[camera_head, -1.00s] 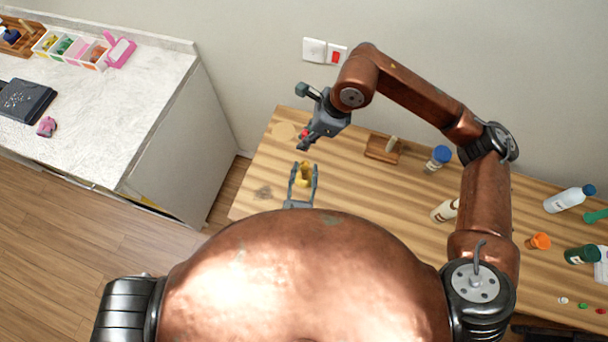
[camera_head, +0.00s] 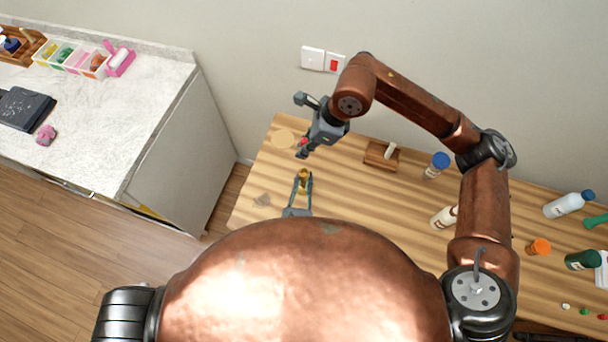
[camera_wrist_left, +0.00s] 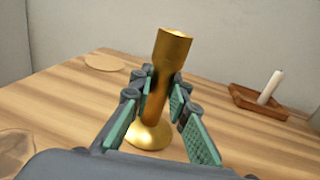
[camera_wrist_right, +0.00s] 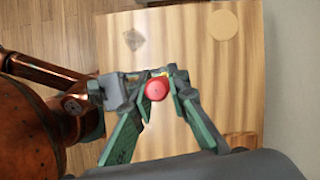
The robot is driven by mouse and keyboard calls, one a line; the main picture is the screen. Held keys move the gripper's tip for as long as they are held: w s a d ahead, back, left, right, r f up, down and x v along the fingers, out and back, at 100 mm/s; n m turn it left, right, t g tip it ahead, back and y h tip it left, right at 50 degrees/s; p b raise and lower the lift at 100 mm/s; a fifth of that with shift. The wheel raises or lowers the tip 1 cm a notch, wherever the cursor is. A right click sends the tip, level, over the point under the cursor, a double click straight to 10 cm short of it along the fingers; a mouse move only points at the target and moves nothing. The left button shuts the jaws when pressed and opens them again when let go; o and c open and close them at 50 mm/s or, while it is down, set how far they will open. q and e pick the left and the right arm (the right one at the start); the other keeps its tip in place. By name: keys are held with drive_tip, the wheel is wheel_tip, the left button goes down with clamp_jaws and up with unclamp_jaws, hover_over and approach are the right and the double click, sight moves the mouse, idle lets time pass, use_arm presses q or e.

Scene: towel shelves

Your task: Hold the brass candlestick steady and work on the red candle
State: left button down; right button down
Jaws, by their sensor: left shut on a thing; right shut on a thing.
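The brass candlestick (camera_head: 303,174) stands upright near the table's left end, and it shows large in the left wrist view (camera_wrist_left: 173,48). No candle shows in the cup. My right gripper (camera_head: 302,150) is shut on the red candle (camera_wrist_right: 156,89), seen nearly end-on in the right wrist view. In the head view the red candle (camera_head: 304,141) is beyond the candlestick, apart from it.
A wooden tray (camera_wrist_left: 240,97) with a white candle (camera_wrist_left: 270,87) is right of the candlestick. A round tan disc (camera_head: 284,138) lies at the far left table corner. Several bottles, including a blue-capped one (camera_head: 437,165), stand to the right. A wall is behind.

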drive_tip(key=shift+f+n, duration=0.5)
drive_tip(key=shift+f, duration=1.05)
hover_over(304, 175)
drive_tip(key=shift+f, duration=2.9)
drive_tip(key=shift+f, duration=1.7)
drive_tip(key=c, duration=2.3)
unclamp_jaws()
drive_tip(key=o, duration=0.5)
